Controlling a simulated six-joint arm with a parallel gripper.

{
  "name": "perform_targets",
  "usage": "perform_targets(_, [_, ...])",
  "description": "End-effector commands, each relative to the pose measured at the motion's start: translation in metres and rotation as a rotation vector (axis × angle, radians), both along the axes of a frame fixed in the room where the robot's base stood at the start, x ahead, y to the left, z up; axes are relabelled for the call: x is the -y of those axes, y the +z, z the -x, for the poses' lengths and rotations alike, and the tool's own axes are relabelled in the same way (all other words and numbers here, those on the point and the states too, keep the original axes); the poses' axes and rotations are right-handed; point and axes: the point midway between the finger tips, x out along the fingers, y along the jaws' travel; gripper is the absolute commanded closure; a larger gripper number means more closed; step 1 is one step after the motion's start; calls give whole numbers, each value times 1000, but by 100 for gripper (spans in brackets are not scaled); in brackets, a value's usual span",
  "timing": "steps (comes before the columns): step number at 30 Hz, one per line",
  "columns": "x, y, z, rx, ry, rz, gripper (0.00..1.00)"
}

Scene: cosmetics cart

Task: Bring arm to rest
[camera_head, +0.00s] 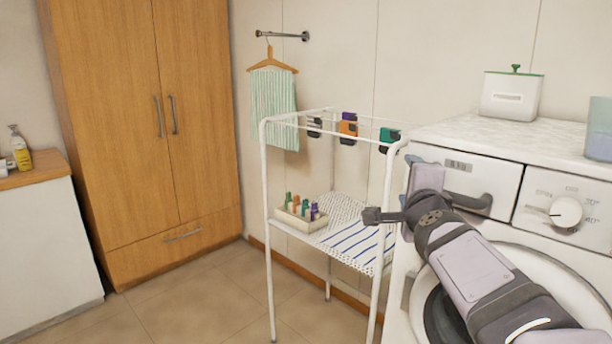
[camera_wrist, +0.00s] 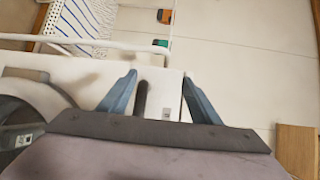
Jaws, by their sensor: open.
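My gripper shows in the wrist view (camera_wrist: 158,95) with its two blue-grey fingers spread apart and nothing between them. In the head view my arm reaches up from the lower right across the front of the white washing machine (camera_head: 455,165). The gripper end is in front of the machine's upper left, near the detergent drawer, and my wrist partly hides it. The white cart (camera_head: 268,200) stands to the left of the arm.
The cart's shelf holds a tray (camera_head: 290,220) of small bottles. Several coloured items hang from the cart's top rails, among them an orange one (camera_head: 348,129). A striped towel (camera_head: 273,100) hangs behind. A wooden wardrobe (camera_head: 150,80) stands at left. The floor before it is clear.

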Motion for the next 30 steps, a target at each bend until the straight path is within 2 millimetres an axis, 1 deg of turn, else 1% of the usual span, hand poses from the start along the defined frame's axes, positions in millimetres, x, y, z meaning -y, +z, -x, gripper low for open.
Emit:
perform_targets(1, [-12,-6,1,-89,57,75,42])
perform_targets(2, [-20,-18,4,-144,97,128,42])
perform_targets(4, [-40,-48,14,-275,202,257,42])
perform_targets(5, [-48,-62,20,-333,251,313,42])
perform_targets(6, [-58,-81,32,-410,321,386,42])
perform_targets(8, [-70,-108,53,-524,432,494,42])
perform_targets(9, [-77,-125,71,-598,509,564,42])
perform_targets(11, [-85,-149,101,-708,631,663,42])
perform_targets(12, [-88,-163,123,-777,714,725,42])
perform_targets(14, [-90,-181,158,-876,839,813,42])
perform_targets(15, [-90,-191,181,-935,920,862,42])
perform_targets(17, [-88,-201,213,-1012,1033,928,42])
perform_targets(18, [-85,-207,233,-1057,1101,964,42])
perform_targets(21, [-78,-214,274,-1145,1244,1033,42])
perform_targets(22, [-76,-216,283,-1165,1277,1048,42])
perform_targets(24, [-72,-218,301,-1200,1341,1075,42])
perform_targets(25, [-70,-218,307,-1212,1361,1084,42])
perform_targets(27, [-68,-220,316,-1229,1395,1097,42])
perform_targets(30, [-66,-221,321,-1240,1415,1106,42])
